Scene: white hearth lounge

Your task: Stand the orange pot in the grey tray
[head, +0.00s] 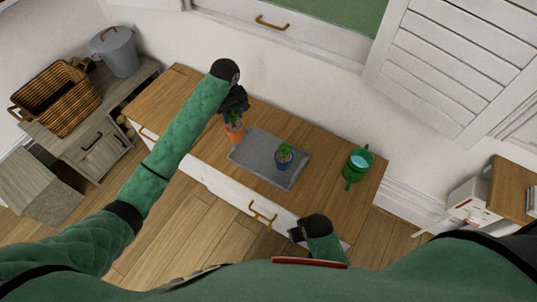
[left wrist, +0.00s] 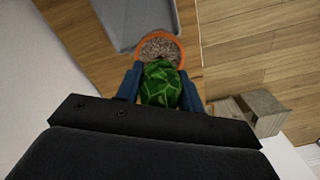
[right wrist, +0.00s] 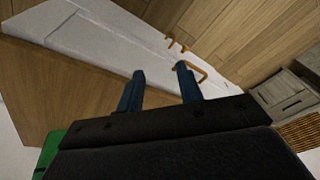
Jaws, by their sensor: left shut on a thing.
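The orange pot (head: 236,134) holds a green plant and is at the left end of the grey tray (head: 243,153), outside it. In the left wrist view the orange pot (left wrist: 180,50) shows its rim and soil, with the plant between my fingers. My left gripper (head: 236,112) is shut on the orange pot from above; whether the pot touches the wooden top cannot be told. The grey tray also shows in the left wrist view (left wrist: 120,20). My right gripper (right wrist: 158,85) is open and empty, in front of the cabinet's drawer side.
A green watering can (head: 357,167) stands on the cabinet top (head: 325,182) to the right. A wicker basket (head: 58,98) and grey bucket (head: 116,52) are at the left. The tray's left part is clear.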

